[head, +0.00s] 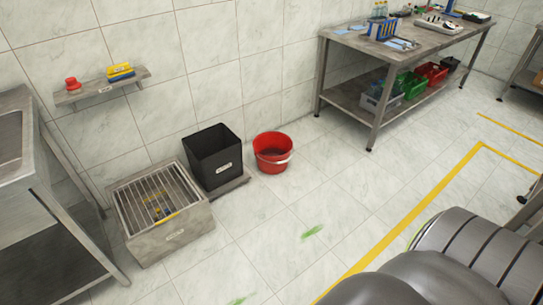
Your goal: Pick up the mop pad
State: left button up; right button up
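I cannot make out a mop pad for certain in the head view. Neither of my grippers is in view.
A black bin (214,157) stands left of the bucket, beside a grated metal box (163,213). A steel table (20,160) is at left. A workbench (400,40) with tools and crates stands at back right. Green smears (312,231) mark the otherwise clear floor.

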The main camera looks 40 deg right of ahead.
aim_at(118, 72)
jog(key=u, duration=0.35)
jog(key=i+l+u, duration=0.45)
jog(key=l+u, duration=0.15)
jog(key=i+l+u, duration=0.15)
jog(key=l+u, duration=0.2)
jog(key=i+l+u, duration=0.1)
jog(key=l+u, duration=0.2)
jog(key=l, duration=0.15)
